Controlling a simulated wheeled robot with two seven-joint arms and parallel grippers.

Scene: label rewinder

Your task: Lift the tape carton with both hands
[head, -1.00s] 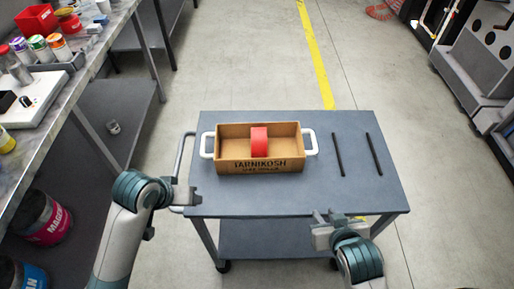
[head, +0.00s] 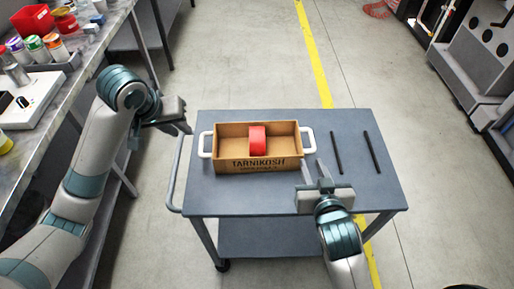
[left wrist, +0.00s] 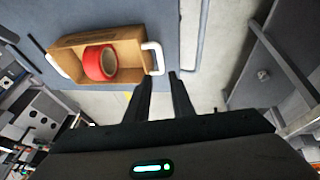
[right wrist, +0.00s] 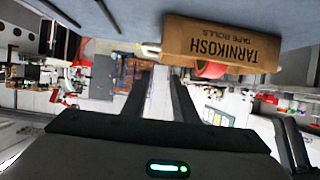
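The tape carton (head: 232,166) is an open brown box marked TARNIKOSH with white handles on its left and right ends. It stands on the grey cart top, with a red tape roll (head: 257,140) inside. My left gripper (head: 187,124) is open and empty, above and left of the left handle (head: 205,145), apart from it. The left wrist view shows the carton (left wrist: 125,41) beyond the open fingers. My right gripper (head: 315,170) is open and empty, near the carton's front right corner, below the right handle (head: 309,140). The right wrist view shows the carton (right wrist: 205,42) and part of a handle.
The grey cart (head: 240,200) has a push rail (head: 174,180) on its left side. Two dark rods (head: 336,152) lie on its right half. A workbench with cans and a red bin (head: 35,18) stands at the left. Bare floor lies around the cart.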

